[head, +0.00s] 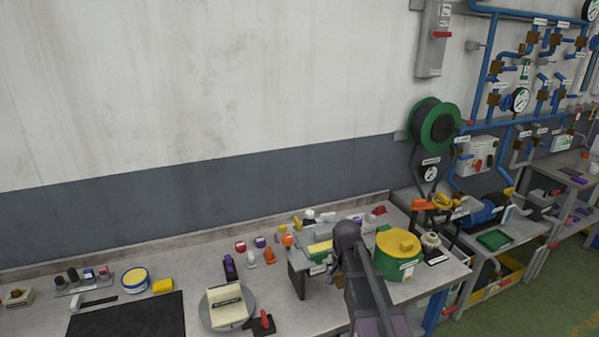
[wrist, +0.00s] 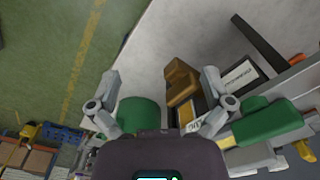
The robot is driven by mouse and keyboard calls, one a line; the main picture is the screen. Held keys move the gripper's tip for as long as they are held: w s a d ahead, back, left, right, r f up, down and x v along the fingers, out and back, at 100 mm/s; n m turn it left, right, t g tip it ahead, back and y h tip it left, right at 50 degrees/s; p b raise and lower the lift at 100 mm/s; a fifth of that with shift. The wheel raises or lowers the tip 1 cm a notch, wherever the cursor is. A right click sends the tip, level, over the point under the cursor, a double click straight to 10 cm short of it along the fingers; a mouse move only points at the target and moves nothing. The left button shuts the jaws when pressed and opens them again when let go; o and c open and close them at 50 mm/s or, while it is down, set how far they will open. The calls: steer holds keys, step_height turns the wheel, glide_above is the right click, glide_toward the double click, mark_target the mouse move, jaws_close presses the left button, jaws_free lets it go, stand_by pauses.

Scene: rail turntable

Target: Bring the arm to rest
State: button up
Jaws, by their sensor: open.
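My arm (head: 362,265) reaches over the right part of the workbench, beside a green canister with a yellow lid (head: 397,255). In the head view my gripper's fingers cannot be made out. In the wrist view my gripper (wrist: 162,95) has its two fingers spread wide, with nothing held between them. A brown block (wrist: 180,80) and a rounded green object (wrist: 141,114) lie beyond the fingers; their distance from the fingertips is hard to tell. A round grey turntable (head: 206,318) carries a cream block (head: 226,304).
The workbench (head: 190,255) runs along the wall, with a black mat (head: 130,318), a red-handled device (head: 263,322) and several small items. A raised grey rail (head: 298,280) stands left of my arm. In the wrist view green floor (wrist: 50,60) lies beyond the bench edge.

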steer(key=s+f+n+b, duration=0.4)
steer(key=s+f+n, duration=0.1)
steer(key=s, duration=0.8)
steer(key=shift+s+n+b, duration=0.15)
steer(key=shift+n+b, duration=0.25)
steer(key=shift+n, duration=0.4)
